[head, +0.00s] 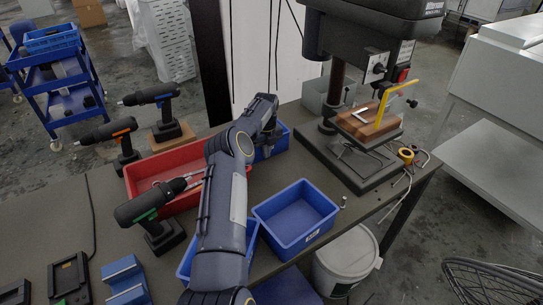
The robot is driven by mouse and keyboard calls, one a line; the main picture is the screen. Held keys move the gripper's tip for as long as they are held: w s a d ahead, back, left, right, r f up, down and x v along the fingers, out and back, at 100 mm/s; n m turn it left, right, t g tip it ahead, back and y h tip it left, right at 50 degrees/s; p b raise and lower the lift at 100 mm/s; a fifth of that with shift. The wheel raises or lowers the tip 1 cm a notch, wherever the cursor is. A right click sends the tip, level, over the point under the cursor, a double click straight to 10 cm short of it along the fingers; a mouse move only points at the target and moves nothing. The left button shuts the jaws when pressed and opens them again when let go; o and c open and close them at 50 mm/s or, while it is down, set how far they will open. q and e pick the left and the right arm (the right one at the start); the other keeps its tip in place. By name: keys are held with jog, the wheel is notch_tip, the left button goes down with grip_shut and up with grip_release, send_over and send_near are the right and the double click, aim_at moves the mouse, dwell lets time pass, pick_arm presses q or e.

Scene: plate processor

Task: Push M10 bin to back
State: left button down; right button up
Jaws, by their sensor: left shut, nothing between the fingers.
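Three blue bins show in the head view, and I cannot read which one is labelled M10. One blue bin (283,142) stands at the back, partly hidden behind my left gripper. An empty blue bin (296,218) stands at the front right of my arm. A third blue bin (251,243) is mostly hidden under my left forearm. My left gripper (268,136) is shut and empty, pointing down at the back bin; whether it touches the bin I cannot tell. My right gripper is out of view.
A red bin (139,186) lies left of my arm, with a green-marked drill (150,213) in front. Two more drills stand at the back left. A drill press (355,150) with a clamped wood block stands at the right.

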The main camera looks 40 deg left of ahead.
pick_arm(q)
jog(key=shift+a, duration=0.15)
notch_tip(320, 180, up, 8)
jog(key=w+d+t+y+b, duration=0.1)
jog(key=w+d+y+b, duration=0.2)
jog(key=d+y+b, duration=0.7)
jog(key=s+d+t+h, duration=0.1)
jog(key=s+d, duration=0.1)
jog(key=s, duration=0.3)
jog(key=x, duration=0.3)
jog(key=b+x, duration=0.1)
jog(key=x, duration=0.4)
jog(key=shift+f, duration=0.6)
jog(key=a, duration=0.1)
jog(key=w+a, duration=0.1)
jog(key=a, duration=0.1)
jog(key=shift+a+f, duration=0.15)
jog(key=shift+f, duration=0.1)
jog(key=shift+w+a, duration=0.1)
jog(key=shift+a, duration=0.4)
